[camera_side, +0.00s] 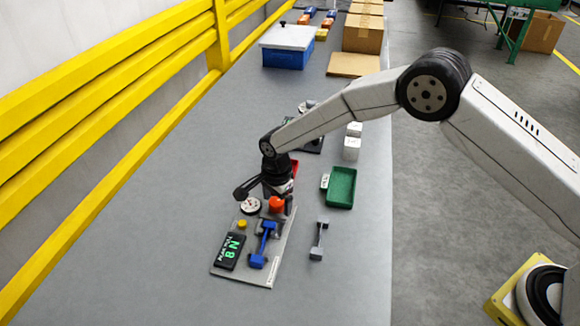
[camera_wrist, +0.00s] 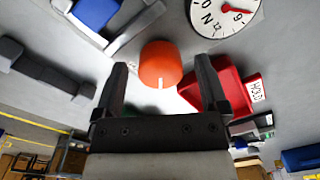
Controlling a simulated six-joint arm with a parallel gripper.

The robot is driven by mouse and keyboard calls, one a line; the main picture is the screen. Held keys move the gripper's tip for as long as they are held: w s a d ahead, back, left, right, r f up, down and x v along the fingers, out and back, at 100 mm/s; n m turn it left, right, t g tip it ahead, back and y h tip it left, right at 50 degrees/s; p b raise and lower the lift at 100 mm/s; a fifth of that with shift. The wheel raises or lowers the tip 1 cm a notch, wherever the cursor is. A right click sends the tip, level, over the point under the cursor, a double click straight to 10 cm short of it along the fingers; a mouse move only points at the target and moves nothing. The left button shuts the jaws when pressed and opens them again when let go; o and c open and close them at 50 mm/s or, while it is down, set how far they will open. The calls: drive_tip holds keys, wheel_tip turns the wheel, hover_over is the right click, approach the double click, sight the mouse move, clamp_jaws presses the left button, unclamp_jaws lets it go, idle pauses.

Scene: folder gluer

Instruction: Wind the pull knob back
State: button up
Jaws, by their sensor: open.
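The orange-red round knob (camera_side: 276,204) sits on the grey panel board, near its far edge. It has a white mark, which faces my gripper in the wrist view (camera_wrist: 160,64). My gripper (camera_wrist: 161,72) is open, with one finger on each side of the knob's near part and a visible gap at both sides. In the side view my gripper (camera_side: 279,190) is right at the knob and partly hides it. A white dial (camera_side: 251,205) stands left of the knob; its red pointer shows in the wrist view (camera_wrist: 236,10).
The board (camera_side: 228,270) also bears a black display (camera_side: 230,250) with green characters, a yellow button (camera_side: 242,224) and a blue part (camera_side: 263,245). A grey part (camera_side: 319,240) and green tray (camera_side: 341,187) lie to the right. A red tray (camera_wrist: 222,88) marked HOLD is near my right finger.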

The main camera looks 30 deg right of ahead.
clamp_jaws()
drive_tip(key=shift+n, duration=0.3)
drive_tip(key=n, duration=1.4)
drive_tip(key=shift+w, duration=0.1)
drive_tip(key=n, duration=0.5)
idle(0.6)
